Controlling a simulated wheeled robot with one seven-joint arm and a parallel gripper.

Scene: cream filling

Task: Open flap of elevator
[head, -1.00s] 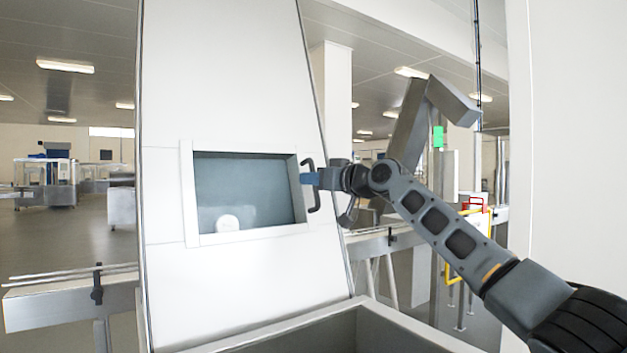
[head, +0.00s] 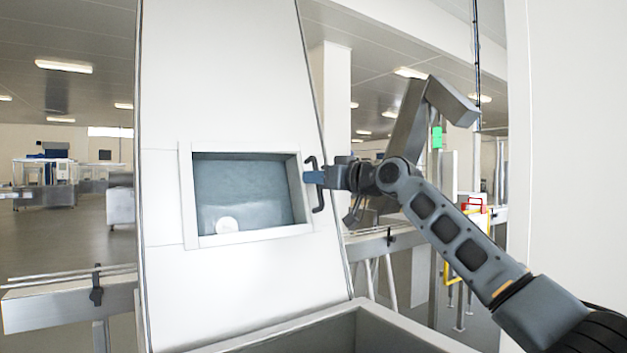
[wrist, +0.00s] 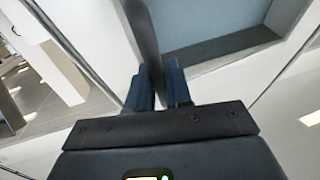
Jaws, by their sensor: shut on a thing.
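The elevator (head: 230,285) is a tall white, slightly tilted casing in the middle of the head view. Its front has a framed rectangular window (head: 245,185) with a grey-blue inside. A dark, bracket-shaped handle (head: 319,205) stands at the window's right edge. My gripper (head: 316,177) comes from the right, its blue fingers shut on the handle's upright bar. In the wrist view the dark handle (wrist: 144,35) runs between the two blue fingers of my gripper (wrist: 160,78). The flap's own outline is hard to tell from the window.
A grey open-topped bin (head: 375,320) stands below the elevator's front. A conveyor rail (head: 70,295) runs behind at left. A white wall (head: 570,150) closes off the right side.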

